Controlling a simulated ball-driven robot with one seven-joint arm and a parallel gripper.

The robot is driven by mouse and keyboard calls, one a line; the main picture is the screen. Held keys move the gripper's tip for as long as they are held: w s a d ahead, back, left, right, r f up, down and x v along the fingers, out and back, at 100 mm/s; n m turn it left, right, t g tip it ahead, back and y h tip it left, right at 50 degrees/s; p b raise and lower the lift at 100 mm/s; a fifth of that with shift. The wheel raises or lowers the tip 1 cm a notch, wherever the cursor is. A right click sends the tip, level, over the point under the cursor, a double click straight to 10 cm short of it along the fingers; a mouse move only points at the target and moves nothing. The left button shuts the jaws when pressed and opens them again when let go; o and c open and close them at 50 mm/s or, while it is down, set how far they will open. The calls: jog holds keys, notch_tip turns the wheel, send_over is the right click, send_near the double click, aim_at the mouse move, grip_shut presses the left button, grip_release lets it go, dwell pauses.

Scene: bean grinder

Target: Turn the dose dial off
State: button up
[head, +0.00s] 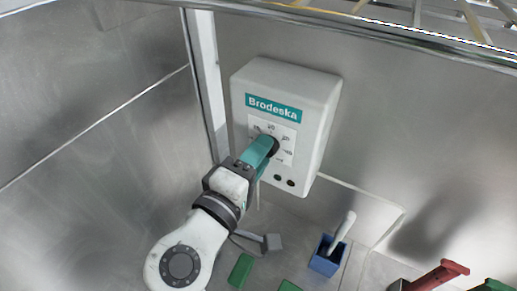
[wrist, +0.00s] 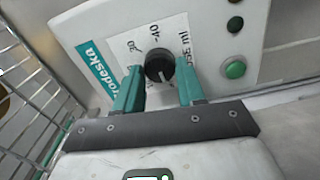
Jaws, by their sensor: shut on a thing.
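The dose dial is a round black knob (head: 275,147) on a white scale plate of the Brodeska grinder box (head: 320,105). In the wrist view the dial (wrist: 159,63) sits between my two teal fingers, and a pale pointer mark shows on its lower part. The numbers 20 and 40 and part of the words "dose ml" are readable around it. My gripper (head: 265,146) is at the dial, shut on it, with a finger on either side in the wrist view (wrist: 159,70). My fingers hide part of the scale.
A blue holder (head: 326,258) with a white-handled tool stands lower right. Red (head: 440,275) and green things lie along the bottom. A wire rack (wrist: 25,110) is at left in the wrist view.

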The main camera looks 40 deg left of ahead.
jog(key=shift+n, duration=0.6)
jog(key=o, duration=1.1)
jog(key=shift+c, duration=0.2)
jog(key=b+v, duration=0.2)
jog(key=v, duration=0.8)
jog(key=shift+s+b, duration=0.3)
jog(key=shift+s, duration=0.05)
jog(key=shift+d, duration=0.1)
